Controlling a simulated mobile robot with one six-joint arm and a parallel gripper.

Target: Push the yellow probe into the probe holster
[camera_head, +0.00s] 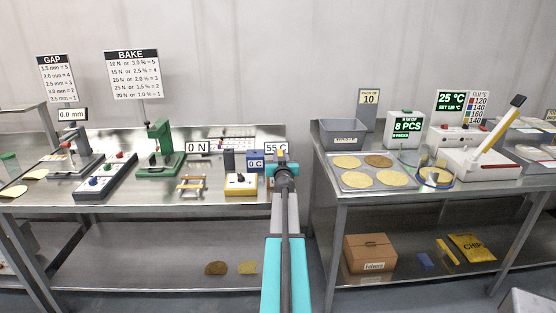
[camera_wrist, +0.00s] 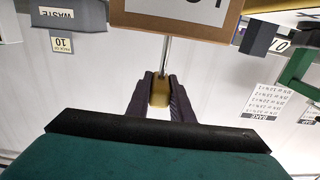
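In the wrist view, which looks upside down, my gripper (camera_wrist: 161,95) is shut on the yellow probe (camera_wrist: 160,92). The probe's yellow handle is between the two dark fingers. Its thin metal shaft runs away from the fingers toward an orange-brown box with a white display (camera_wrist: 185,18). I cannot tell whether the shaft tip touches that box. In the head view my gripper (camera_head: 283,162) is at the right end of the left bench, and the arm hides much there. A dark upright block (camera_head: 229,160) stands by the yellow meter (camera_head: 240,184); I cannot tell if it is the holster.
A green press (camera_head: 160,148) and a switch box (camera_head: 105,178) stand farther left. A gap separates the left bench from the right bench, which holds a tray of chips (camera_head: 343,176).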

